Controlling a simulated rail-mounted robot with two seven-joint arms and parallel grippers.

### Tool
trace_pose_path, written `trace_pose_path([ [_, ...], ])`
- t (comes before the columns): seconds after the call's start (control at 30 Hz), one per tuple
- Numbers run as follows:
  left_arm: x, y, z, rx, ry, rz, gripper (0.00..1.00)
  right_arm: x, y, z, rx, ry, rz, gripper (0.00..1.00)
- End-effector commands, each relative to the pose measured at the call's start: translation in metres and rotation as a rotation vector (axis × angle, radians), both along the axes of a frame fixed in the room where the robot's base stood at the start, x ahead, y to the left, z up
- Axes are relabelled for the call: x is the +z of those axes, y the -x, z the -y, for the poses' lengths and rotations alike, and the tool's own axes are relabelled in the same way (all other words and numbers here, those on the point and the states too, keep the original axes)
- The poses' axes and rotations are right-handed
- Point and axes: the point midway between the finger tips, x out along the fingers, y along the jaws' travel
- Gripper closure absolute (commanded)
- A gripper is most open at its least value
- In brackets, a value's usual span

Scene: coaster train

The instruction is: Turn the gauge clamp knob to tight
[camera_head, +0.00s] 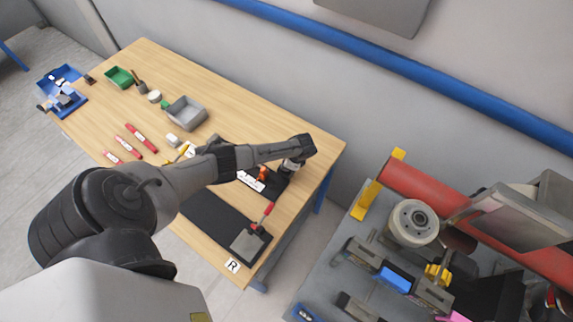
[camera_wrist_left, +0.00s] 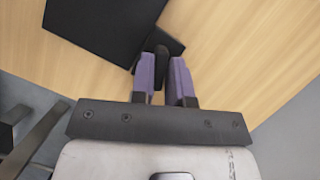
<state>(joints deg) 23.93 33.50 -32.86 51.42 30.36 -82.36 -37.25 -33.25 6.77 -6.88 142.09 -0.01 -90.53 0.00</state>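My left arm reaches across the wooden table, and my left gripper (camera_head: 293,165) is low over a dark fixture (camera_head: 280,184) near the table's right end. In the left wrist view, the two purple fingers of my left gripper (camera_wrist_left: 162,72) stand close together with a small dark knob (camera_wrist_left: 161,58) filling the gap between their tips. A flat dark plate (camera_wrist_left: 175,42) lies just beyond it. No tight mark or knob position can be read. An orange part (camera_head: 262,173) and a white label (camera_head: 250,181) sit beside the fixture. My right gripper is not in view.
A black mat (camera_head: 212,218) and a grey block with a red handle (camera_head: 251,242) lie nearer the front edge. A grey tray (camera_head: 187,113), green bin (camera_head: 120,77) and red strips (camera_head: 141,138) lie further left. A cluttered grey bench (camera_head: 345,285) stands to the right across a gap.

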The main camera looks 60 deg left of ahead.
Motion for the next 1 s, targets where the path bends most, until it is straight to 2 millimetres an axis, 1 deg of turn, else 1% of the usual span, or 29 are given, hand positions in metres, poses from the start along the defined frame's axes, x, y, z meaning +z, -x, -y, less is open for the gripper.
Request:
trace_pose_path([
  [0.03,-0.006,0.005,-0.001,0.001,-0.003,-0.007,0.81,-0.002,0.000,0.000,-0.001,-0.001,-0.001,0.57],
  [0.23,-0.005,0.005,0.000,0.001,-0.001,-0.009,0.62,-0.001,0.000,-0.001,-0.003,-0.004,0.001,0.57],
  [0.47,-0.002,0.002,0.000,0.001,0.000,-0.004,0.62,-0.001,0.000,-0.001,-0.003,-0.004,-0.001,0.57],
  [0.57,0.003,0.000,0.001,0.001,0.001,-0.003,0.62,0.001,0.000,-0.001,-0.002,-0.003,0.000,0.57],
  [0.67,0.015,-0.004,0.004,0.000,0.002,-0.001,0.62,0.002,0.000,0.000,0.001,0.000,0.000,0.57],
  [1.0,0.075,-0.022,0.022,0.001,0.001,-0.001,0.62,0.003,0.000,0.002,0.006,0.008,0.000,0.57],
])
